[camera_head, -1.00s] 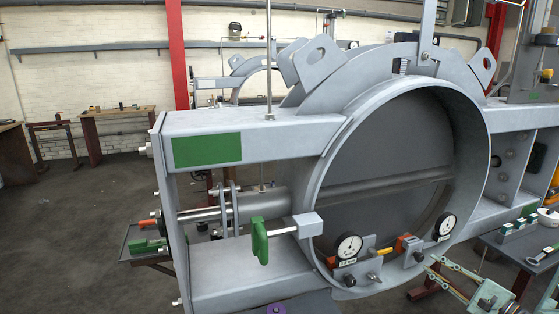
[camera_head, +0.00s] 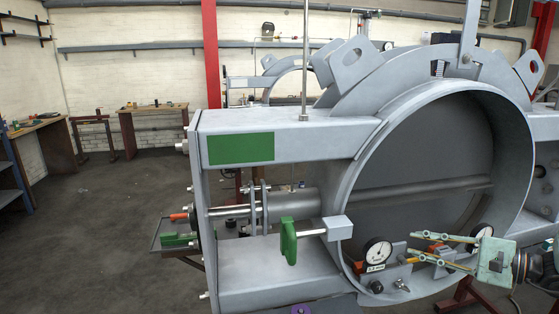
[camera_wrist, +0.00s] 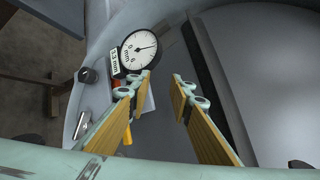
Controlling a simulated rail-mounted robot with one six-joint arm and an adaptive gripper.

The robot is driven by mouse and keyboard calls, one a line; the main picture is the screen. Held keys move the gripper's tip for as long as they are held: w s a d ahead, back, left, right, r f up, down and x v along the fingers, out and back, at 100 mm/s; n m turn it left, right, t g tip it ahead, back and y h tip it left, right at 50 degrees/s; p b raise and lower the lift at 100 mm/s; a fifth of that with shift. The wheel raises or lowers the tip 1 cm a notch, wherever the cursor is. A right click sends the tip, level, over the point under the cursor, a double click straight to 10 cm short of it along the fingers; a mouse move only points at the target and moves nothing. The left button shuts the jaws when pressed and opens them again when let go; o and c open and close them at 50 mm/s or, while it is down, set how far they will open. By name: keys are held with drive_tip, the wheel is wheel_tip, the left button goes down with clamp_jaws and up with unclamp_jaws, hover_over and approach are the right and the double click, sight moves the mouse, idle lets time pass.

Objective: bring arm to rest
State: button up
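My gripper (camera_head: 420,246), pale green with long yellow-padded fingers, is at the lower right in the head view, in front of the lower rim of the big grey ring (camera_head: 365,200). Its fingers point left, toward a round dial gauge (camera_head: 376,252). In the wrist view the two fingers (camera_wrist: 163,82) stand apart with nothing held between them. The dial gauge (camera_wrist: 140,48) shows beyond the left finger, with a small labelled plate beside it. A second gauge (camera_head: 482,231) is partly hidden behind my gripper. I cannot tell whether the fingers touch anything.
A grey box frame with a green panel (camera_head: 240,148) stands left of the ring. Open floor (camera_head: 90,230) lies at the left.

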drive_tip(key=s+a+r+n+g, duration=0.25)
drive_tip(key=s+a+r, duration=0.2)
drive_tip(key=a, duration=0.25)
drive_tip(key=s+a+r+n+g+h, duration=0.1)
drive_tip(key=s+a+r+n+g, duration=0.2)
drive_tip(key=s+a, duration=0.35)
drive_tip(key=s+a+r+n+g, duration=0.25)
drive_tip(key=s+a+r, duration=0.2)
drive_tip(key=a, duration=0.35)
drive_tip(key=s+a+r+n+g+h, duration=0.25)
drive_tip(key=s+a+h, duration=0.2)
drive_tip(key=s, duration=0.65)
drive_tip(key=s+d+r+n+t+h, duration=0.2)
drive_tip(key=s+r+h, duration=0.1)
drive_tip(key=s, duration=0.5)
drive_tip(key=s+d+r+n+t+h, duration=0.2)
drive_tip(key=s+r+h, duration=0.1)
drive_tip(key=s, duration=0.5)
drive_tip(key=shift+s+d+r+h, duration=0.2)
drive_tip(key=shift+d+r+h, duration=0.15)
